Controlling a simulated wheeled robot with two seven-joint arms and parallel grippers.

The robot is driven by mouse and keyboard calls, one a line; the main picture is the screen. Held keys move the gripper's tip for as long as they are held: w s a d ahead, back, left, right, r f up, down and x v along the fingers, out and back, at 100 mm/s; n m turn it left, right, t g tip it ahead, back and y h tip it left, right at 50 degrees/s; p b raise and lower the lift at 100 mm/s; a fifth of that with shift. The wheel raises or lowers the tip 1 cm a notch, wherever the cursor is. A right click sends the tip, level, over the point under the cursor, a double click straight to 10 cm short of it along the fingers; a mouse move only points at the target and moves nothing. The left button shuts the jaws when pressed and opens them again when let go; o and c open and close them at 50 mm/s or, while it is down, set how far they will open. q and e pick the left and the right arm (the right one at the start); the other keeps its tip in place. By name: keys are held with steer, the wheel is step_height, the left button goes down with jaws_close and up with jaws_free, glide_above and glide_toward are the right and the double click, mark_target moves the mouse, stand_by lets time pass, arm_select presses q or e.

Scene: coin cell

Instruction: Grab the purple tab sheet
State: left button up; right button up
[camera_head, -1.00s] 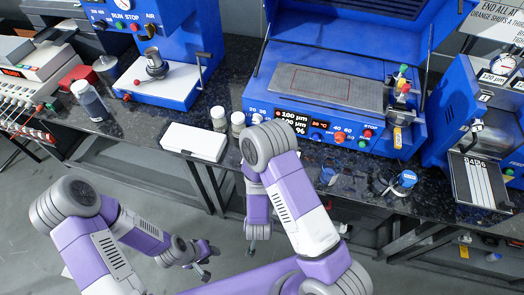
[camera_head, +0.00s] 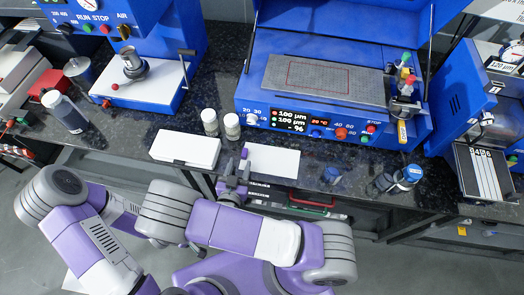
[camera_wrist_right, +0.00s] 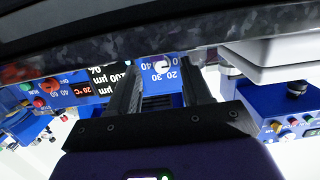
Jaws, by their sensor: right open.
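A white sheet (camera_head: 272,160) lies flat near the front edge of the dark bench in the head view, with a small purple tab (camera_head: 245,153) at its left end. My right gripper (camera_head: 237,167) is at the bench edge, just below the tab in the picture. Its fingers are apart and empty in the wrist view (camera_wrist_right: 158,88). I cannot tell whether it touches the tab. I cannot make out the sheet in the wrist view. My left gripper is hidden behind my arm links.
A white box (camera_head: 186,149) and two small jars (camera_head: 210,122) stand left of the sheet. The blue coating machine (camera_head: 335,110) is behind it. Blue-capped vials (camera_head: 408,176) stand to the right.

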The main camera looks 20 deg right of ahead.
mark_target(244, 154)
steer(key=b+x, duration=0.1)
steer(key=x, duration=0.5)
steer(key=shift+w+d, duration=0.1)
steer(key=shift+d, duration=0.2)
steer(key=shift+c, duration=0.2)
jaws_close()
